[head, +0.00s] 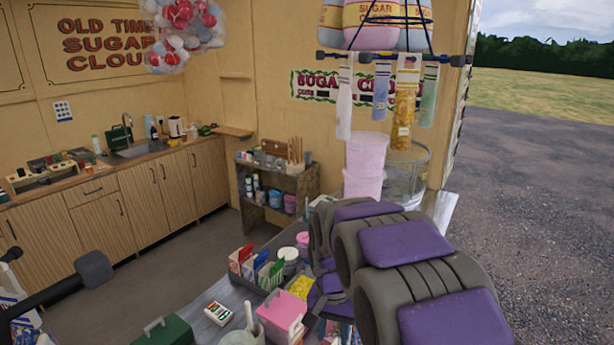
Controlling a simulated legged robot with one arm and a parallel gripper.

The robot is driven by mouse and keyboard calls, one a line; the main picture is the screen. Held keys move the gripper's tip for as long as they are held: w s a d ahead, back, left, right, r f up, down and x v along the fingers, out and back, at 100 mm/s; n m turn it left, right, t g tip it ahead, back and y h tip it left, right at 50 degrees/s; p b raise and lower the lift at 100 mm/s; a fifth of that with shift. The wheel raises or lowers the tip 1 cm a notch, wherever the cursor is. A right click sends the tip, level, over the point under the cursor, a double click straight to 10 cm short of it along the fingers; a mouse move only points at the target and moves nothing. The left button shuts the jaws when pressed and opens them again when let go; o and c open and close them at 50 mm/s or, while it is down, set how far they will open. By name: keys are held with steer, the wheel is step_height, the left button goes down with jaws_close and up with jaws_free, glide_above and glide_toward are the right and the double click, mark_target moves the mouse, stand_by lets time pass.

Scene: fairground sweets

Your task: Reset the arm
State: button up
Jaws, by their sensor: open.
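My arm, grey with purple pads, fills the lower right of the head view and reaches up over the counter. The arm covers part of the counter and the items right of the pink box (283,309).
The crowded counter holds a carton tray (262,268), a white-lidded tub (288,256) and a green box (165,332). Bags hang from a rack (390,56) above. Open floor (170,265) lies left.

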steer(key=s+d+f+n+b, duration=0.1)
steer(key=s+d, duration=0.1)
steer(key=s, duration=0.8)
steer(key=s+d+f+n+b, duration=0.1)
steer(key=s+d+b, duration=0.1)
steer(key=s, duration=0.8)
steer(key=s+d+f+n+g+b, duration=0.1)
steer(key=s+d, duration=0.3)
steer(key=s, duration=0.7)
steer(key=shift+d+f+n+b, duration=0.15)
steer(key=shift+d+n+b, duration=0.1)
steer(key=shift+n+b, duration=0.35)
